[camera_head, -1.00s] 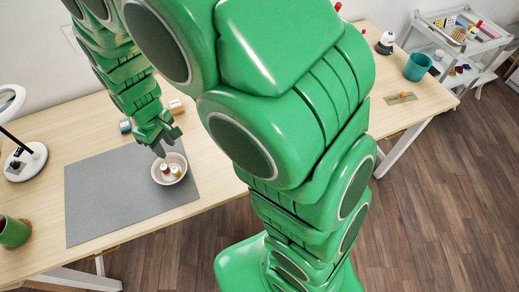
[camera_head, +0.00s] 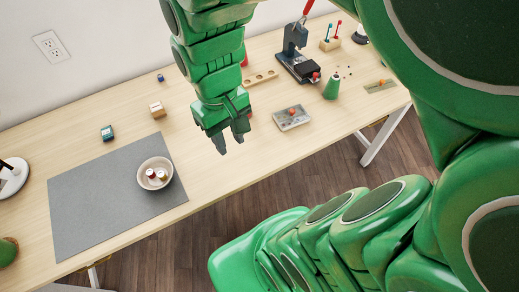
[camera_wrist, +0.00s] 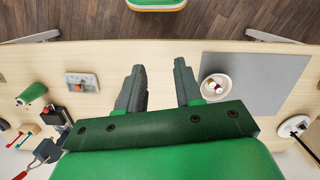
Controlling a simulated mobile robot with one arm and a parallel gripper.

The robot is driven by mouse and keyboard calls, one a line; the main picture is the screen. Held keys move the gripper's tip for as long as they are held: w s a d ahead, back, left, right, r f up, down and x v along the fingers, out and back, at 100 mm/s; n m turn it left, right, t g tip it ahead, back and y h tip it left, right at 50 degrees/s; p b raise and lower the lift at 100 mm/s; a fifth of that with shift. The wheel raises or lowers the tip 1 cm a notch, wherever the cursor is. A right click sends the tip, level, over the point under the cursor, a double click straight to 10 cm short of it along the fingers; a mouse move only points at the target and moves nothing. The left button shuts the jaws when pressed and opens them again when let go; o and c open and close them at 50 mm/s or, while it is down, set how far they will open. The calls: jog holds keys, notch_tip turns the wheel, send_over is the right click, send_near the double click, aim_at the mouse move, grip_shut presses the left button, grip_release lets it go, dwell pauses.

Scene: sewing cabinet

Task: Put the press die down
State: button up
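My gripper (camera_head: 231,143) is over the table, right of the bowl and left of the grey tray. In the wrist view its two dark fingers (camera_wrist: 160,88) are well apart with nothing between them. No piece is clearly recognisable as the press die. A shallow grey tray (camera_head: 292,119) holds something with a red knob; it also shows in the wrist view (camera_wrist: 82,83). A dark hand press (camera_head: 293,55) with a red lever stands behind it, a red-knobbed piece (camera_head: 315,76) at its front. A pale bowl (camera_head: 142,176) holds small capped pieces.
The bowl sits on a grey mat (camera_head: 95,205). A teal box (camera_head: 107,133), a wooden block (camera_head: 157,110) and a wooden strip with holes (camera_head: 260,78) lie behind. Bare tabletop lies below my gripper.

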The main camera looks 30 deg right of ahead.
jog(key=s+d+r+m, duration=0.2)
jog(key=s+d, duration=0.1)
jog(key=s, duration=0.4)
jog(key=shift+s, duration=0.25)
dwell(0.9)
